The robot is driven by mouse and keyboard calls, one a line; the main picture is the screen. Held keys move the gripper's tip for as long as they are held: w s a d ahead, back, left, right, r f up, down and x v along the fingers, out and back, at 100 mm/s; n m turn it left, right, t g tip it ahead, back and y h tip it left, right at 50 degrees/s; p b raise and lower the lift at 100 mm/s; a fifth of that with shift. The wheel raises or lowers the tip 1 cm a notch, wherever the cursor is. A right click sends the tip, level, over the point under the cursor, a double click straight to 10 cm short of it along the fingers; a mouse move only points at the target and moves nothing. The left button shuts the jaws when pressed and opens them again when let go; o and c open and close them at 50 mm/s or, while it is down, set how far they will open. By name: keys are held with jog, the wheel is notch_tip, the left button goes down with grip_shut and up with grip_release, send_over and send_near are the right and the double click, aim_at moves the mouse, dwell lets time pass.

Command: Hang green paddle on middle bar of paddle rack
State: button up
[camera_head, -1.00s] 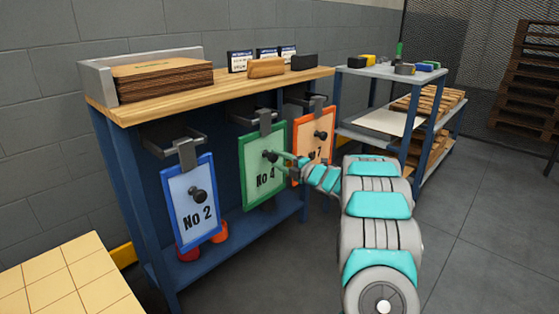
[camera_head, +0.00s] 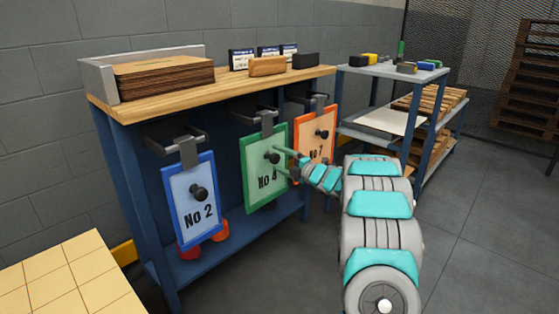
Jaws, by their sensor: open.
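The green paddle (camera_head: 253,187), marked "No 4", hangs upright by its grey hook from the middle bar (camera_head: 241,117) of the rack under the bench top. A dark round knob (camera_head: 273,157) stands out from its face. The blue paddle (camera_head: 178,209), marked "No 2", hangs from the left bar (camera_head: 160,145). The orange paddle (camera_head: 320,118) hangs from the right bar (camera_head: 297,97).
The wooden bench top (camera_head: 200,98) holds a stack of brown boards (camera_head: 160,80), a tan block (camera_head: 267,67) and small boxes. A grey shelf cart (camera_head: 395,75) stands to the right. A tiled table (camera_head: 70,285) is at the lower left. Floor at right is clear.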

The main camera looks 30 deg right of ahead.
jog(key=shift+f, duration=0.1)
jog(key=s+r+m+g+h+b, duration=0.1)
jog(key=s+r+m+g+h, duration=0.15)
jog(key=s+m+h, duration=0.35)
jog(key=s+r+m+g+h, duration=0.1)
jog(key=s+m+g+h, duration=0.2)
jog(key=s+m+h, duration=0.3)
jog(key=s+a+f+m+g+y, duration=0.2)
jog(key=s+a, duration=0.7)
jog(key=s, duration=0.6)
jog(key=s+a+f+m+g+y, duration=0.2)
jog(key=s+a+g, duration=0.5)
jog(key=s, duration=0.9)
jog(key=s+a+f+m+g+y, duration=0.1)
jog(key=s+a+f+m+g, duration=0.3)
jog(key=s+a, duration=0.6)
jog(key=s+m, duration=0.2)
jog(key=s, duration=0.3)
jog(key=shift+s+a+f+y, duration=0.25)
jog(key=shift+s+a+y, duration=0.1)
jog(key=shift+s+y, duration=0.05)
